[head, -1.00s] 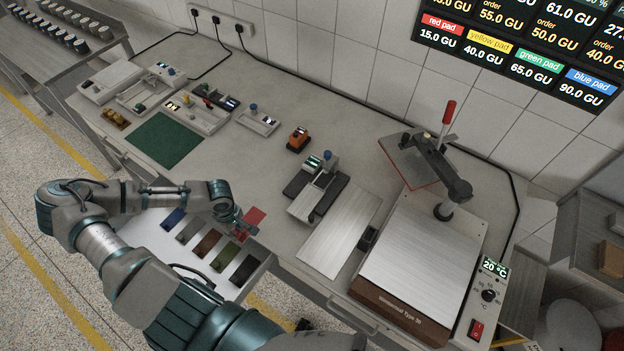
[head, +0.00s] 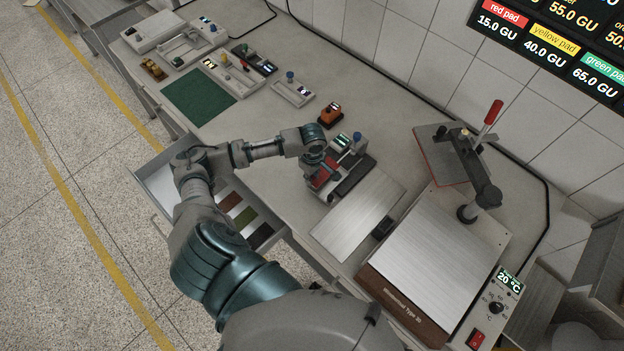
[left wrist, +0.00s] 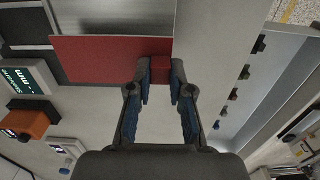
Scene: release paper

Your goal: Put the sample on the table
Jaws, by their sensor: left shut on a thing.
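The red sample (head: 326,173) is a flat red sheet, partly hidden by my left gripper (head: 318,182) in the head view. In the left wrist view the sheet (left wrist: 105,58) extends to the left of my gripper (left wrist: 160,80), whose fingertips are shut on a small red tab (left wrist: 160,69) at its end. The sample is over or on the small gauge with a display (head: 343,140) on the table (head: 400,155). I cannot tell whether it touches the gauge. My right gripper is not in view.
An open drawer (head: 158,186) below the table's front edge holds several coloured strips, partly behind my arm. A bare metal plate (head: 357,214) and a large press (head: 435,265) with a red-handled lever stand to the right. An orange device (head: 330,116) stands behind the gauge.

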